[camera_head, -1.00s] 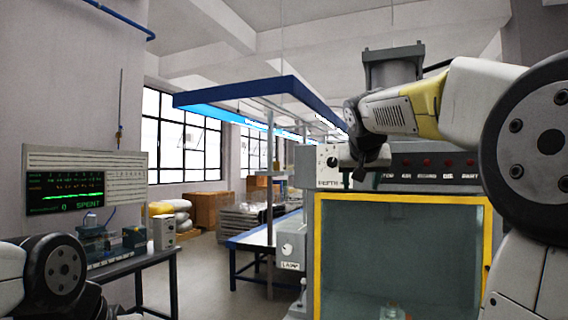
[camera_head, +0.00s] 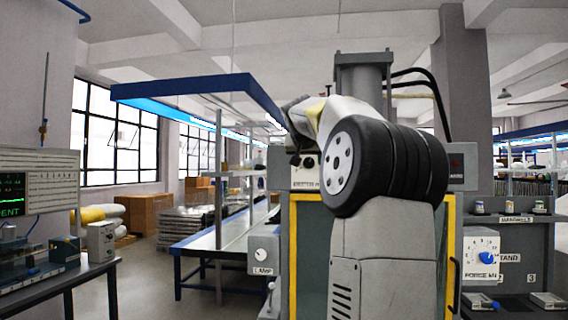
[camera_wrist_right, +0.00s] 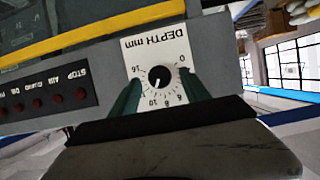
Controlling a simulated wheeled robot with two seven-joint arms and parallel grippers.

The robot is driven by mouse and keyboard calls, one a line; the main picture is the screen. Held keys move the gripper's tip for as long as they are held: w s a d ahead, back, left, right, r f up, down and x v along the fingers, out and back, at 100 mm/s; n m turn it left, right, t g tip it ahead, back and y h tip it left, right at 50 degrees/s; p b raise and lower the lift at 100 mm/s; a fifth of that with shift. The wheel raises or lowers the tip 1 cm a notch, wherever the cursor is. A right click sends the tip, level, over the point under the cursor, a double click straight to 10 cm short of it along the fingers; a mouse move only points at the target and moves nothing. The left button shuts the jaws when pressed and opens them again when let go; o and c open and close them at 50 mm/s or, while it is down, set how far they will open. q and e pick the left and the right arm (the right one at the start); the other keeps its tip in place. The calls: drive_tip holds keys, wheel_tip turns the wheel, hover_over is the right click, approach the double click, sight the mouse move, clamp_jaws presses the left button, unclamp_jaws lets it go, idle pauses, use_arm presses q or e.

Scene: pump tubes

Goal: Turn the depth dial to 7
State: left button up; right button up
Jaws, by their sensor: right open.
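The depth dial (camera_wrist_right: 159,76) is a black round knob on a white scale plate (camera_wrist_right: 165,48) marked "DEPTH mm", with numbers from 0 to 16. In the right wrist view its light pointer mark appears to face roughly the 10; the exact reading is hard to tell. My right gripper (camera_wrist_right: 157,92) is open, its two green fingers on either side of the knob's lower part; I cannot tell whether they touch it. In the head view my right arm and gripper (camera_head: 300,143) cover much of the dial's panel (camera_head: 304,184). My left gripper is out of view.
A row of red buttons (camera_wrist_right: 57,97) lies beside the dial. A yellow-framed window (camera_head: 292,255) is below the panel. A long bench (camera_head: 215,240) stands behind.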

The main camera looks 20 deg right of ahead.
sight(309, 163)
drive_tip(key=shift+x, duration=1.1)
drive_tip(key=shift+c, duration=0.2)
clamp_jaws()
drive_tip(key=shift+n, duration=0.3)
drive_tip(key=n+g+h, duration=0.1)
drive_tip(key=n+h, duration=0.1)
drive_tip(key=n, duration=0.1)
drive_tip(key=shift+a+f, duration=0.1)
drive_tip(key=shift+a, duration=0.05)
drive_tip(key=shift+w+n+h, duration=0.1)
drive_tip(key=shift+n+h, duration=0.8)
drive_tip(key=shift+n, duration=0.4)
